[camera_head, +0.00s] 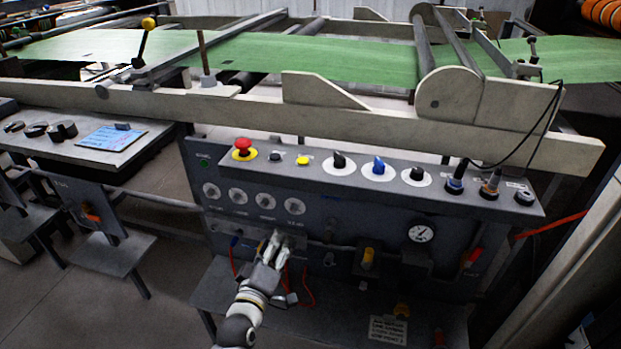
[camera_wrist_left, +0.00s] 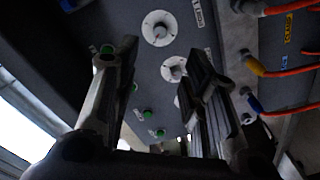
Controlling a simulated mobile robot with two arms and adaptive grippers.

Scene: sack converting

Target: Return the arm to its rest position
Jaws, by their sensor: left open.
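My left arm reaches up from the bottom of the head view to the front of a grey control panel (camera_head: 350,222). Its left gripper (camera_head: 277,240) is in front of the panel, below a row of round white dials (camera_head: 266,200). In the left wrist view the two dark fingers of the left gripper (camera_wrist_left: 160,85) stand apart with nothing between them. Beyond the fingers the panel shows white dials (camera_wrist_left: 159,28) and small green buttons (camera_wrist_left: 148,114). I cannot tell whether a finger touches the panel. My right gripper is not in view.
Above the dials, a ledge carries a red emergency button (camera_head: 243,147) and several knobs, including a blue one (camera_head: 378,166). A gauge (camera_head: 421,233) and yellow valve (camera_head: 368,257) sit right of the gripper. Red hoses (camera_wrist_left: 285,66) run close by. Green sheet (camera_head: 330,60) crosses the machine above.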

